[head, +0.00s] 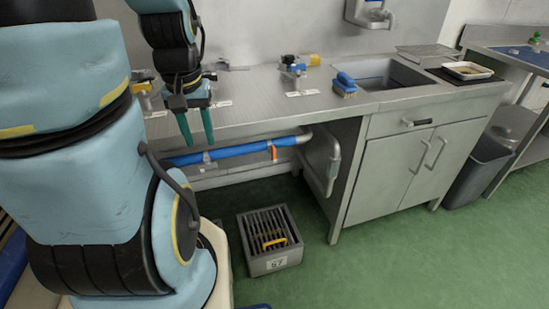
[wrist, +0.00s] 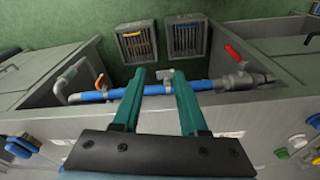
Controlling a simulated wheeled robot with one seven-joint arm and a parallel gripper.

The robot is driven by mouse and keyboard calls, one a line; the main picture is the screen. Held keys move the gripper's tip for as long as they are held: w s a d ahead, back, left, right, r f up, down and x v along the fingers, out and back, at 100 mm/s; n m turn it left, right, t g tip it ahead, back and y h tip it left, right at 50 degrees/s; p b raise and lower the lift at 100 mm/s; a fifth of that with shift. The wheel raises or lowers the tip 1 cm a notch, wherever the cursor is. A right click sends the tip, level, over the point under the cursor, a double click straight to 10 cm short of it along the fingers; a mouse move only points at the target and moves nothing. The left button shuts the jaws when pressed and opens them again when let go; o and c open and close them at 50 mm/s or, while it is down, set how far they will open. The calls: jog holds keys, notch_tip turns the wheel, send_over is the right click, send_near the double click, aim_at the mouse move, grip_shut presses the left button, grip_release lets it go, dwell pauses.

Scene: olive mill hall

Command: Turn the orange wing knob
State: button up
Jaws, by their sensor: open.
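The orange wing knob (head: 274,152) sits on the blue pipe (head: 240,150) under the counter's front, toward the pipe's right end. In the wrist view the orange knob (wrist: 99,81) is small and stands at the left, on the same blue pipe (wrist: 125,92). My gripper (head: 198,141) has green fingers pointing down, in front of the counter edge and left of the knob. In the wrist view my gripper (wrist: 160,74) is open, with nothing held between its fingers. The knob is outside the fingers and apart from them.
A grey pipe clip (wrist: 165,76) shows between the fingertips. A red lever (wrist: 232,52) stands on a valve at the right. A grated box (head: 270,263) is on the floor below. A blue brush (head: 345,84) and a valve fitting (head: 291,66) are on the counter (head: 245,97).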

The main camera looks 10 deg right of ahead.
jog(key=shift+f, duration=0.1)
jog(key=n+t+b, duration=0.3)
jog(key=b, duration=2)
send_near(274, 149)
jog(key=f, duration=0.1)
jog(key=shift+y, duration=0.5)
jog(key=x, duration=0.3)
jog(key=b+x, duration=0.1)
jog(key=x, duration=0.3)
jog(key=d+x, duration=0.1)
jog(key=x, duration=0.2)
jog(key=shift+w+a+f, duration=0.1)
jog(key=shift+w+f, duration=0.1)
jog(key=shift+w, duration=0.15)
jog(key=shift+c, duration=0.3)
grip_shut()
